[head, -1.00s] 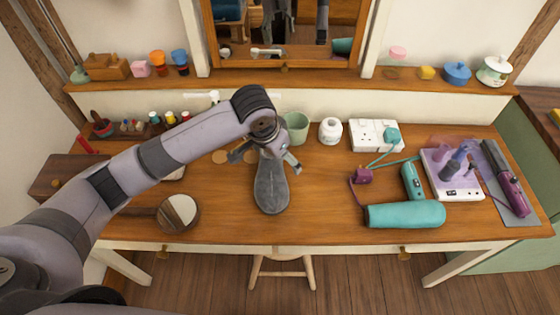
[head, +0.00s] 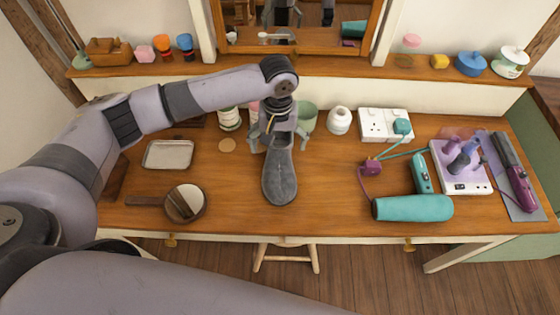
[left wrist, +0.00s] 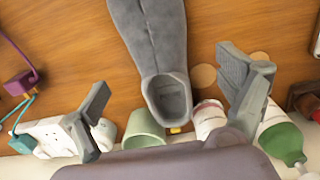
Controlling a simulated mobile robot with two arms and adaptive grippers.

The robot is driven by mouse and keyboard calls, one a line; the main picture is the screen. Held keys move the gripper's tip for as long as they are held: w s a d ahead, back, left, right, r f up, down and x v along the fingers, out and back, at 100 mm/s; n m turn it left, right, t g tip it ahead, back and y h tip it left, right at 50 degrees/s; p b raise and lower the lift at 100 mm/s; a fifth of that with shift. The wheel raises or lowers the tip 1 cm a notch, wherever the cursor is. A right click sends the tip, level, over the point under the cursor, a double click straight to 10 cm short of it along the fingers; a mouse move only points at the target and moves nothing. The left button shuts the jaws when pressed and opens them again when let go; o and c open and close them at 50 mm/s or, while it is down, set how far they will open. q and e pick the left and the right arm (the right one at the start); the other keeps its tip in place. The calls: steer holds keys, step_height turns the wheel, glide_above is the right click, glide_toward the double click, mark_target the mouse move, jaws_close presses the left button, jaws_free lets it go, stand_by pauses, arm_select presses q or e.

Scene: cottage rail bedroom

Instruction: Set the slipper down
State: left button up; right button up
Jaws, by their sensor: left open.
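The grey slipper (head: 280,182) lies on the wooden dressing table (head: 330,190), toe toward the front edge. In the left wrist view, the slipper (left wrist: 152,45) shows its open heel end toward my gripper. My left gripper (head: 279,142) is open at the heel end, with its fingers spread wide on either side. In the left wrist view, the fingers (left wrist: 165,80) stand apart with no grip on the slipper. The exact height of the fingers over the table is hard to tell. My right gripper is not in view.
A green cup (head: 307,117) and a white jar (head: 339,121) stand close behind the slipper. A round hand mirror (head: 186,204) and tray (head: 168,154) lie left. A teal hair dryer (head: 412,208) lies right. Bare tabletop flanks the slipper.

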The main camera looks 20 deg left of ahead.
mark_target(279, 153)
arm_select(q)
steer(key=f, duration=0.5)
steer(key=f+p, duration=0.1)
steer(key=f, duration=0.1)
steer(key=shift+w+f, duration=0.25)
steer(key=shift+f, duration=0.05)
steer(key=c, duration=1.5)
steer(key=shift+c, duration=0.2)
